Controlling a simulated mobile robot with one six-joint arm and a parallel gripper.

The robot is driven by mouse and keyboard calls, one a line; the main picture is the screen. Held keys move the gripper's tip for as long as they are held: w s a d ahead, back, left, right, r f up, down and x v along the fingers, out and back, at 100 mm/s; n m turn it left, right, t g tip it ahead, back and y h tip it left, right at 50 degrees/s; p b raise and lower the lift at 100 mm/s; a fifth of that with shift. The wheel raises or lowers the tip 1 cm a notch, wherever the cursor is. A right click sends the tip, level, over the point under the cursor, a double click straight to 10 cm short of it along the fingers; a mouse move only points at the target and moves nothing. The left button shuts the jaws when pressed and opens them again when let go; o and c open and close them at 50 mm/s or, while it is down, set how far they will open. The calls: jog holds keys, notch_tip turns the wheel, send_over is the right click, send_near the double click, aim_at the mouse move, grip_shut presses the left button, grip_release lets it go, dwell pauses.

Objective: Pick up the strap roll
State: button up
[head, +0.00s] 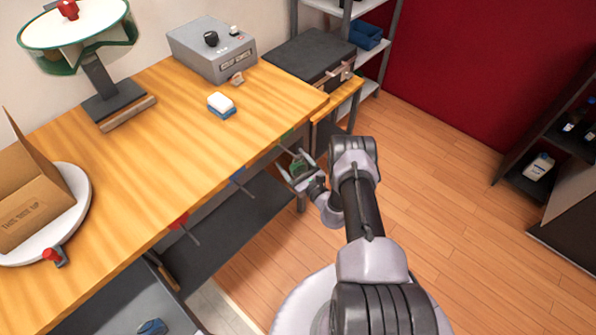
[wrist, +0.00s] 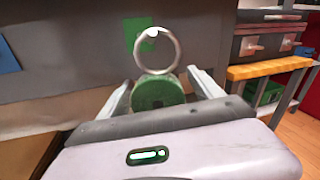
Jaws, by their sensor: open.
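The strap roll looks like a green roll (wrist: 157,93) with a silver ring (wrist: 157,50) above it, in front of the grey panel under the workbench edge. It also shows as a small green shape in the head view (head: 297,165), partly hidden by my gripper. My gripper (head: 299,172) is open beside the bench's front edge. In the wrist view its fingers (wrist: 160,78) stand on either side of the green roll. The roll's lower part is hidden behind the gripper body. I cannot tell whether the fingers touch it.
The wooden workbench (head: 190,120) lies left of my arm, with a grey box (head: 212,52), a white-and-blue block (head: 221,105) and a carton (head: 35,200) on top. Blue (head: 237,176) and red (head: 178,220) pieces show along its front. The wooden floor (head: 450,200) at right is clear.

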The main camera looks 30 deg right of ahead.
grip_shut()
jog(key=s+d+r+p, duration=0.1)
jog(key=s+p, duration=0.5)
jog(key=s, duration=1.2)
jog(key=shift+d+r, duration=0.3)
jog(key=shift+d, duration=0.05)
